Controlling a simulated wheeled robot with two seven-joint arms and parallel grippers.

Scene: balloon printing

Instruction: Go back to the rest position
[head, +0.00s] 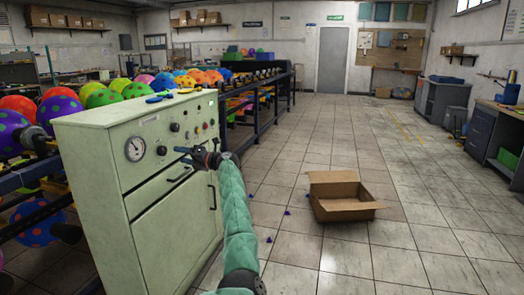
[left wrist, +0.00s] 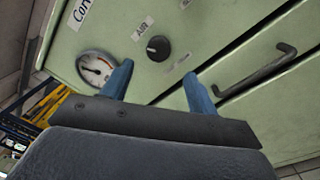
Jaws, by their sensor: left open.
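My left gripper (head: 188,155) is in front of the pale green control cabinet (head: 185,215), near its front face below the row of knobs. In the left wrist view its two blue fingers (left wrist: 158,80) are apart with nothing between them. Beyond them are the black AIR knob (left wrist: 158,48), a round gauge (left wrist: 97,68) and a black drawer handle (left wrist: 257,68). The fingers appear close to the panel; I cannot tell whether they touch it. My green-sleeved left arm reaches up from the bottom of the head view. My right gripper is not in view.
An open cardboard box (head: 342,208) sits on the tiled floor right of my arm, with small purple bits scattered nearby. Racks of colourful dotted balloons (head: 105,98) stand behind and left of the cabinet. Grey workbenches (head: 445,102) line the right wall.

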